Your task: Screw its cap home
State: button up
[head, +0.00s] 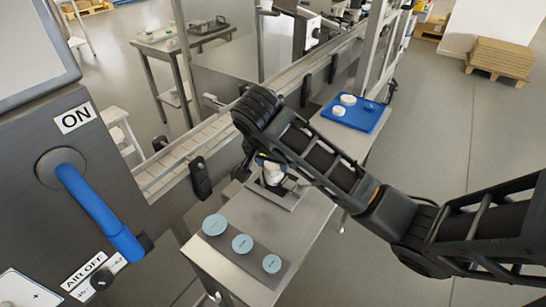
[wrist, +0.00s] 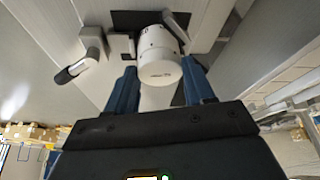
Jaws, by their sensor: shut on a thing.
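A white jar with its white cap (wrist: 159,70) stands in a holder (wrist: 120,45) in the wrist view, its round end facing my camera. My gripper (wrist: 160,84) has its two blue fingers on either side of the cap and is shut on it. In the head view the jar (head: 272,178) shows on the steel bench, partly hidden by my arm and gripper (head: 268,165). The seam between cap and jar is too small to judge how far down the cap sits.
A grey lever (wrist: 78,68) sticks out beside the holder. Three light-blue round lids lie on a dark plate (head: 257,259) at the bench's near end. A blue tray (head: 350,122) with white round pieces lies at the far end. A conveyor (head: 185,160) runs along the left.

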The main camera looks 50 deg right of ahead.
jog(key=shift+r+m+g+p, duration=0.1)
jog(key=shift+m+g+p, duration=0.2)
jog(key=shift+m+p, duration=0.35)
jog(key=shift+w+m, duration=0.2)
jog(key=shift+m, duration=0.25)
jog(key=shift+m, duration=0.3)
jog(key=shift+s, duration=0.1)
jog(key=o, duration=0.9)
